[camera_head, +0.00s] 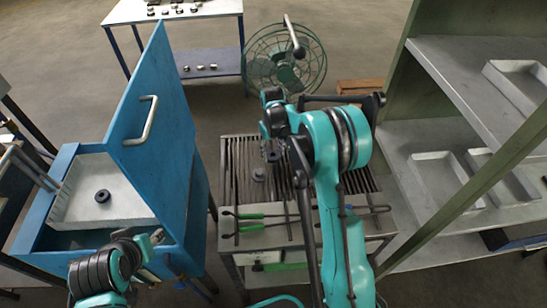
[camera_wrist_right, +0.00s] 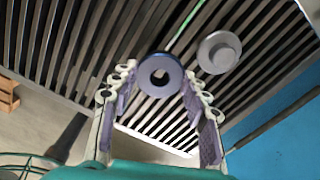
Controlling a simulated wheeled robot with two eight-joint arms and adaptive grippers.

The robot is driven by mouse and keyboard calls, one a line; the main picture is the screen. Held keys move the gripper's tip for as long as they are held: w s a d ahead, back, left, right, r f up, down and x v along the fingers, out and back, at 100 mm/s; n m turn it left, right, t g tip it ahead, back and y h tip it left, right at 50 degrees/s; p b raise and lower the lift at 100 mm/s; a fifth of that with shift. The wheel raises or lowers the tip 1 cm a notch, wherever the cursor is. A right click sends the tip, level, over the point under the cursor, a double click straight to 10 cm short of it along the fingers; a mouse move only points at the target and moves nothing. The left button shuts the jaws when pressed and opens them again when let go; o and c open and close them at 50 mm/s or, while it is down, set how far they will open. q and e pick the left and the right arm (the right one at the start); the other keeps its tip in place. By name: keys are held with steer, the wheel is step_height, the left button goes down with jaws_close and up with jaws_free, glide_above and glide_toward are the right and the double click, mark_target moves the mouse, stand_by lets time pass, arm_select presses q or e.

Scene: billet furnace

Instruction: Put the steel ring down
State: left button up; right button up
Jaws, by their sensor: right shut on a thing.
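A grey round piece (camera_wrist_right: 219,52) lies on the grate, also in the head view (camera_head: 258,174). Green-handled tongs (camera_head: 250,220) lie across the slats. The blue box (camera_head: 62,165) holds another dark ring (camera_head: 102,196); its door (camera_head: 160,110) stands up. Shelves with trays (camera_head: 445,168) are right.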

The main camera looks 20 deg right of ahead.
step_height(320, 180, down, 2)
steer(key=shift+f, duration=0.2)
steer(key=shift+f+b, duration=0.1)
steer(key=shift+b, duration=0.3)
steer(key=o, duration=1.5)
